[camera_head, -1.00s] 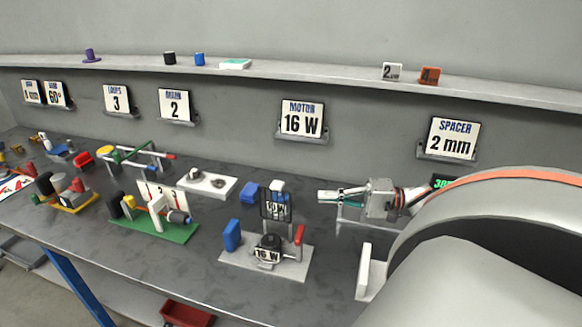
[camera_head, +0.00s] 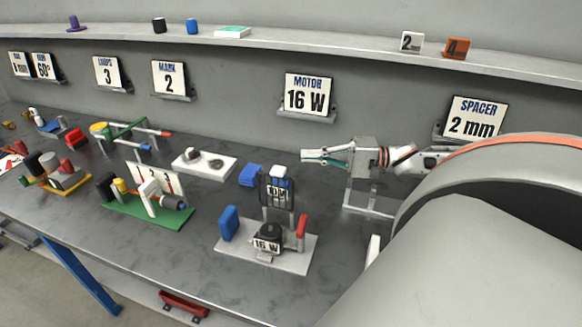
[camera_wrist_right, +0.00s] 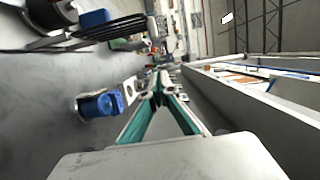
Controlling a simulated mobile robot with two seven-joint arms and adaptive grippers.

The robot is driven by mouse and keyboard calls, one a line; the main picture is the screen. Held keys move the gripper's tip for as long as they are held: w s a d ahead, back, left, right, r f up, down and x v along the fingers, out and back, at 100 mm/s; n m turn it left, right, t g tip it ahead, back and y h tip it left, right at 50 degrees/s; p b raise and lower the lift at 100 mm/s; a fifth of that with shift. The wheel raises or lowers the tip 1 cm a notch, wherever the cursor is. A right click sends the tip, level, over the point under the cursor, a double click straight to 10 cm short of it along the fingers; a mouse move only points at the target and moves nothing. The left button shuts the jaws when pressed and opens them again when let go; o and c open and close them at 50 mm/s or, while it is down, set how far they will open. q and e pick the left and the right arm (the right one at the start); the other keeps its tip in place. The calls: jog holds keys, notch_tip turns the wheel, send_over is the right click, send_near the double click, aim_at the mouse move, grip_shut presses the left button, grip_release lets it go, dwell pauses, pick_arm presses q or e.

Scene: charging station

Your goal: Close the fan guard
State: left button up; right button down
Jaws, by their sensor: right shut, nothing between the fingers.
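The fan guard (camera_head: 291,217) is a dark wire frame standing raised at the back of a grey base plate (camera_head: 230,255). The motor (camera_head: 270,232), black on top with a 16 W label, sits uncovered in front of it. The guard also shows in the right wrist view (camera_wrist_right: 112,30) at the upper left, near the dark round motor. My right gripper (camera_head: 306,157), with teal fingers, is shut and empty, behind and above the guard and slightly right of it, apart from it. Its closed fingertips show in the right wrist view (camera_wrist_right: 159,92). My left gripper is not in view.
A blue block (camera_head: 229,223) and a red upright handle (camera_head: 301,228) flank the motor. Behind the guard are blue parts (camera_head: 250,175). A green-based fixture (camera_head: 150,213) and a white plate (camera_head: 204,163) are to the left. Bare bench lies in front.

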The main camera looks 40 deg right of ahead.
aim_at(277, 188)
jog(key=w+a, duration=0.1)
jog(key=a, duration=0.5)
dwell(0.3)
jog(key=shift+w+f+b, duration=0.1)
jog(key=shift+b, duration=0.2)
